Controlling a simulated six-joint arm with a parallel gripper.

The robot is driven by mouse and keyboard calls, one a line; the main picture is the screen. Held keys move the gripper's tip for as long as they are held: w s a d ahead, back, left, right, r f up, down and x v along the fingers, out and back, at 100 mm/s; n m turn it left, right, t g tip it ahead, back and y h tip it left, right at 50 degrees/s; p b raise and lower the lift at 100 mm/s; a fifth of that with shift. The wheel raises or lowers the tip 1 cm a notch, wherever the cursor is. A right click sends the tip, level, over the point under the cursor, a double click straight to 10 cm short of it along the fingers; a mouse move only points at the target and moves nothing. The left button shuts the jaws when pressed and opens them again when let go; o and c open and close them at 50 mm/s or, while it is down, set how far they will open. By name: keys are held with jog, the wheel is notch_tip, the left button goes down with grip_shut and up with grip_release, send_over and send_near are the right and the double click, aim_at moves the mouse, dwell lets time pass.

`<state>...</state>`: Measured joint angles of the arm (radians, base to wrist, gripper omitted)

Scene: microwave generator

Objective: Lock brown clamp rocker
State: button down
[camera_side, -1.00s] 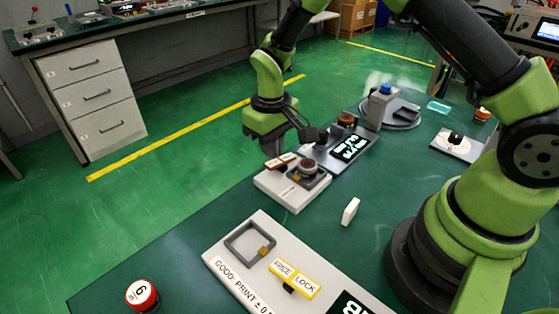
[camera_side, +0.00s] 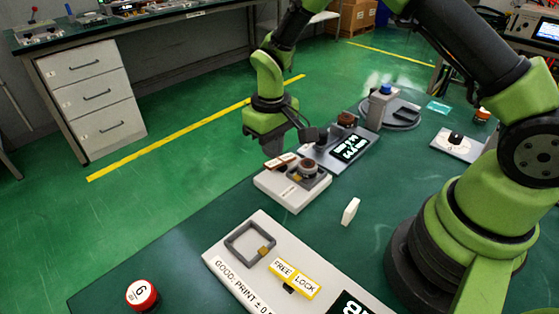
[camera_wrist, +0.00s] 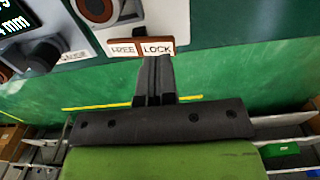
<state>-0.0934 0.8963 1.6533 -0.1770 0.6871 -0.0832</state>
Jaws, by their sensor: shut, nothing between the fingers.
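The brown clamp rocker (camera_side: 280,161) sits along the far-left edge of the small light-grey fixture (camera_side: 287,197). In the wrist view the rocker (camera_wrist: 140,47) shows white FREE and LOCK labels, FREE on the left and LOCK on the right. My gripper (camera_wrist: 156,58) is shut and empty, its dark fingers together with the tips at the lower edge of the LOCK half. I cannot tell whether the tips touch it. In the side view my gripper's green wrist hangs just above and behind the rocker. The rocker's tilt is unclear.
A round brown-rimmed part (camera_side: 308,167) sits in a dark holder on the fixture. A display module (camera_side: 350,148) stands behind it. A white block (camera_side: 350,211) is to the right. In front lies a larger panel (camera_side: 226,262) with a yellow FREE/LOCK rocker (camera_side: 295,278).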

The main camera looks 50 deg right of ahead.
aim_at(273, 163)
jog(key=shift+f, duration=1.5)
dwell(1.1)
jog(key=shift+r, duration=3.5)
notch_tip(273, 163, up, 10)
jog(key=s+f+m+t, duration=0.1)
jog(key=s+t, duration=0.1)
jog(key=s, duration=0.1)
jog(key=s+r+m+t+y, duration=0.1)
jog(key=s+r+t, duration=0.1)
jog(key=s+r, duration=0.3)
jog(key=s+r+m+t+y, duration=0.1)
jog(key=s+r, duration=0.5)
jog(key=s, duration=0.6)
jog(key=shift+s+d+m+t, duration=0.3)
jog(key=shift+m+t, duration=0.2)
jog(key=shift+t, duration=0.6)
